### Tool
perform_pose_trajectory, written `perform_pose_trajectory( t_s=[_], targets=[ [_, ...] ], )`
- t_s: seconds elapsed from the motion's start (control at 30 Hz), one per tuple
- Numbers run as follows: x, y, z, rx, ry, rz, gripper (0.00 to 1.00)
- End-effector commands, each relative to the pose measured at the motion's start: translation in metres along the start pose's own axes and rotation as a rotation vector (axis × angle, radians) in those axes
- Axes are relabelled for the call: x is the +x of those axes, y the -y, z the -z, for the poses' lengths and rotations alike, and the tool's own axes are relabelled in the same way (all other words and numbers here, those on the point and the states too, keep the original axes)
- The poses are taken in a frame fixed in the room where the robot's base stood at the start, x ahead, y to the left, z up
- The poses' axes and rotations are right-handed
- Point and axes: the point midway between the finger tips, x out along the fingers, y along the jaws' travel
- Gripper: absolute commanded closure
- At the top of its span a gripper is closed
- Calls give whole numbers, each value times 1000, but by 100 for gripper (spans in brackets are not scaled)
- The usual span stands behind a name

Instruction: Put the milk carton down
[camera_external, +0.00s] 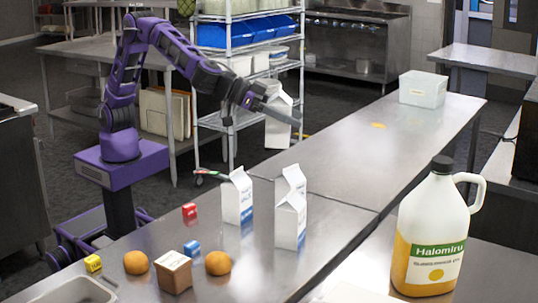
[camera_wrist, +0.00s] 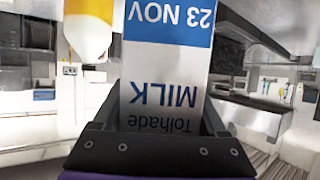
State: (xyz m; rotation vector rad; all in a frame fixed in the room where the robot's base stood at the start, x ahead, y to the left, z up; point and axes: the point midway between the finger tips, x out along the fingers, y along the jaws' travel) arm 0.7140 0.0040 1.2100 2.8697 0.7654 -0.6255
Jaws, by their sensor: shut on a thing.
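My gripper (camera_external: 272,106) is shut on a white milk carton (camera_external: 280,125), held in the air, slightly tilted in the external view. In the wrist view the gripper's dark jaws (camera_wrist: 165,120) clasp the carton (camera_wrist: 165,65) on both sides. Its face reads "Tolhade MILK", upside down, with a blue "23 NOV" band. The carton's bottom shows no contact with the steel table (camera_external: 355,150).
A Halomiru jug (camera_external: 432,230) stands at the front right. A clear bin (camera_external: 422,89) is at the far end. The table's middle is mostly clear.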

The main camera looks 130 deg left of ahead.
Motion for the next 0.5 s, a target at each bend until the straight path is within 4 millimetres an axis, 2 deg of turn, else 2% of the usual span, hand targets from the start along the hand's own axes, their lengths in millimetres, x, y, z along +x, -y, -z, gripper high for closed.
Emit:
perform_pose_trajectory(
  t_s=[0.03, 0.2, 0.3, 0.5],
  targets=[
    [20, 22, 11, -15, -2, 28, 100],
    [77, 89, 36, -48, -7, 96, 100],
    [105, 131, 48, -65, -13, 134, 100],
    [141, 199, 64, -89, -24, 190, 100]
  ],
)
